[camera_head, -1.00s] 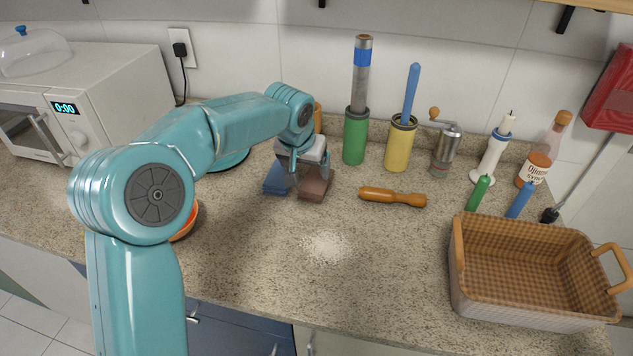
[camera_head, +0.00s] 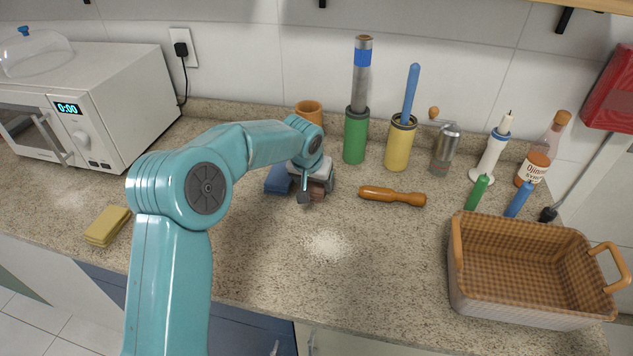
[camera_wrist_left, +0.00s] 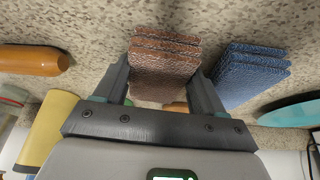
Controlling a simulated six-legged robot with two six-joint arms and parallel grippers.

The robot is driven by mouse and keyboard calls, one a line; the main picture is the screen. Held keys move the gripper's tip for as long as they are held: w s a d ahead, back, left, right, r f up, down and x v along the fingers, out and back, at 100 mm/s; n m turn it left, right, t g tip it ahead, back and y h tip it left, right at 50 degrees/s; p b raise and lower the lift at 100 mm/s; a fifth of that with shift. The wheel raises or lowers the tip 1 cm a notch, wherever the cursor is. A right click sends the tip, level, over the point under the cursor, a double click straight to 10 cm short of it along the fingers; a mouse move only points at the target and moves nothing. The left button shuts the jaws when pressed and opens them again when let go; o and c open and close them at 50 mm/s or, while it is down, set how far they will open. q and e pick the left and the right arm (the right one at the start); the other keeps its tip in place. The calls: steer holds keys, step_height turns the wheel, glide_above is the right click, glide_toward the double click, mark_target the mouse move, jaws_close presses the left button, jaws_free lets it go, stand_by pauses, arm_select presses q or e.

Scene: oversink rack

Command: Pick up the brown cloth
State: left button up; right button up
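The brown cloth (camera_head: 318,190), a folded stack, lies on the counter and is partly hidden by my left gripper (camera_head: 314,187) in the head view. In the left wrist view the brown cloth (camera_wrist_left: 166,60) sits between the two fingers of my left gripper (camera_wrist_left: 160,80). The fingers are apart, one on each side of it, with the right finger very close to its edge. A firm grip does not show. My right gripper is in neither view.
A blue folded cloth (camera_head: 278,180) lies just left of the brown one. A wooden rolling tool (camera_head: 392,196) lies to the right. Green (camera_head: 355,138) and yellow (camera_head: 400,145) holders stand behind. A wicker basket (camera_head: 455,270) is at the right.

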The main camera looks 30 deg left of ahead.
mark_target(314, 184)
arm_select(q)
steer(key=shift+f, duration=0.15)
steer(key=shift+c, duration=0.9)
steer(key=shift+r, duration=0.35)
step_height(314, 184, up, 19)
steer(key=p, duration=0.2)
steer(key=shift+r+p, duration=0.2)
steer(key=shift+p, duration=0.1)
